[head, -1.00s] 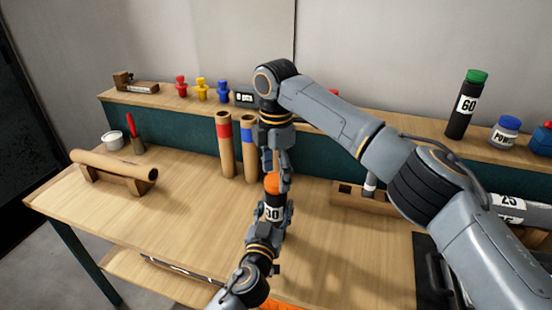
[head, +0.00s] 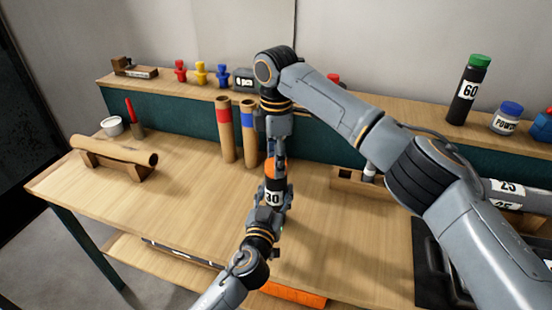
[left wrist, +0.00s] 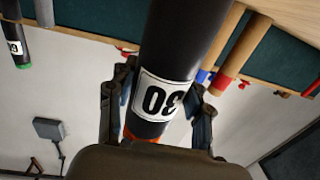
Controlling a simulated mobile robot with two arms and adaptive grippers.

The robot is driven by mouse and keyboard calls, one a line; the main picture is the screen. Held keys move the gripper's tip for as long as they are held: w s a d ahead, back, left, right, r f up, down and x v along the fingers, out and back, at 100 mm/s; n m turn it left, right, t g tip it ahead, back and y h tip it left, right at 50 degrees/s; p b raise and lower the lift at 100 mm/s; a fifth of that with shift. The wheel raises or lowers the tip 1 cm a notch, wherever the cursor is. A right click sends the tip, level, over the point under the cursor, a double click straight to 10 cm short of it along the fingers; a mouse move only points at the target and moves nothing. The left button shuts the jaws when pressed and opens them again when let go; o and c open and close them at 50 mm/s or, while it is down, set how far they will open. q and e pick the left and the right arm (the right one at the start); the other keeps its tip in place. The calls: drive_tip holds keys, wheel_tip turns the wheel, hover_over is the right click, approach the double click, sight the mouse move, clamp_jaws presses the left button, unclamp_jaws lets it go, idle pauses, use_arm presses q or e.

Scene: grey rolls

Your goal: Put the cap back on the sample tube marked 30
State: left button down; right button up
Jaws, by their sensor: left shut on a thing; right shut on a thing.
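The black sample tube marked 30 (head: 272,186) stands nearly upright above the middle of the bench. My left gripper (head: 274,202) is shut on its lower part, from below. The left wrist view also shows the tube (left wrist: 182,40), with its 30 label upside down, between the left gripper's fingers (left wrist: 158,112). The orange cap (head: 269,168) is at the tube's top end, with my right gripper (head: 275,158) shut on it from above. A bit of orange (left wrist: 142,137) shows past the label in the left wrist view. Whether the cap is fully seated cannot be told.
Two upright cardboard rolls with a red band (head: 224,115) and a blue band (head: 248,118) stand close behind, left of my right gripper. A roll on a cradle (head: 115,150) lies at left. A tube marked 60 (head: 467,92) stands on the back shelf. The bench's left front is clear.

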drive_tip(key=m, duration=0.4)
drive_tip(key=shift+m, duration=0.3)
drive_tip(key=m, duration=0.4)
drive_tip(key=shift+f+m, duration=0.1)
drive_tip(key=shift+m, duration=0.2)
drive_tip(key=m, duration=0.4)
drive_tip(key=shift+m, duration=0.3)
drive_tip(key=m, duration=0.6)
drive_tip(key=o, duration=1.3)
drive_tip(key=shift+c, duration=0.2)
drive_tip(key=shift+r, duration=2.3)
